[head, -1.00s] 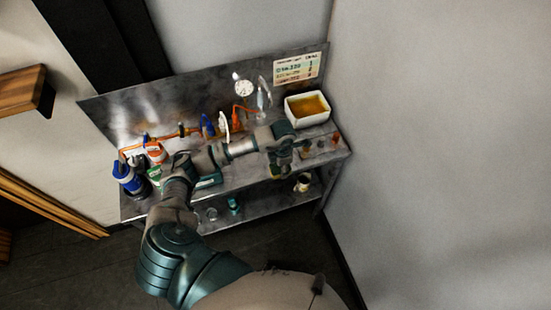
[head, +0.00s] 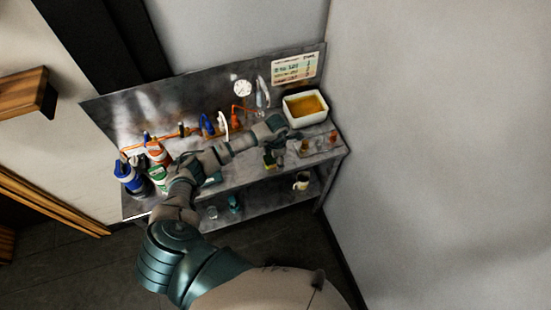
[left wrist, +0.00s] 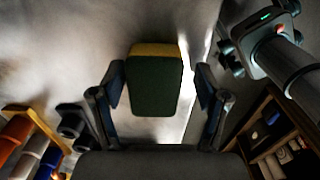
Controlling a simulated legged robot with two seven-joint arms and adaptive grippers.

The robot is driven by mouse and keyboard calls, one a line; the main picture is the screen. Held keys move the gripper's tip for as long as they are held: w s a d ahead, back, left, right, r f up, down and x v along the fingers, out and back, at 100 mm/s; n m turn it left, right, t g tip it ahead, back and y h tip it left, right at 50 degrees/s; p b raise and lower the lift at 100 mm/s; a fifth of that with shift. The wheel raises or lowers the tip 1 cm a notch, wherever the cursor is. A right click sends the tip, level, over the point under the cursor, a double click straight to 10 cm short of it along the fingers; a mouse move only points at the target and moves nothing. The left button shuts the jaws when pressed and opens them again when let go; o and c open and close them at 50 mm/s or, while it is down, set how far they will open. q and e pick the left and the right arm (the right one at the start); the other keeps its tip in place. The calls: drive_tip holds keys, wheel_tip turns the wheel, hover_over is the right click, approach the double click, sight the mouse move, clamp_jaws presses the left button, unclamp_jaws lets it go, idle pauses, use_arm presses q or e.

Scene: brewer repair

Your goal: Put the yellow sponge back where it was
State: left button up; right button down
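The sponge (head: 269,161), dark green with a yellow layer, shows at the front part of the grey metal bench (head: 235,178). In the left wrist view the sponge (left wrist: 155,88) lies between the two fingers, its yellow edge at the top. My left gripper (head: 276,143) is at the sponge, with its arm reaching across the bench. In the left wrist view my left gripper (left wrist: 161,85) is open, with a gap on each side of the sponge. Whether the sponge touches the bench cannot be told. My right gripper is not in view.
A white tub of amber liquid (head: 306,107) stands at the back right. Small brown items (head: 304,147) are right of the sponge. Blue and white bottles (head: 128,178) stand at the left end. A cup (head: 302,181) is on the lower shelf. A wall closes the right side.

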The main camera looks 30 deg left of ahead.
use_arm(q)
drive_tip(key=shift+d, duration=0.2)
drive_tip(key=shift+r, duration=0.15)
drive_tip(key=shift+a+r, duration=0.15)
drive_tip(key=shift+r, duration=0.15)
wheel_tip(320, 180, up, 11)
drive_tip(key=b, duration=0.1)
drive_tip(key=shift+a+b, duration=0.15)
drive_tip(key=shift+b, duration=0.2)
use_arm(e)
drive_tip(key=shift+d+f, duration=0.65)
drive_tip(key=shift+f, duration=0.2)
use_arm(q)
drive_tip(key=shift+a, duration=0.1)
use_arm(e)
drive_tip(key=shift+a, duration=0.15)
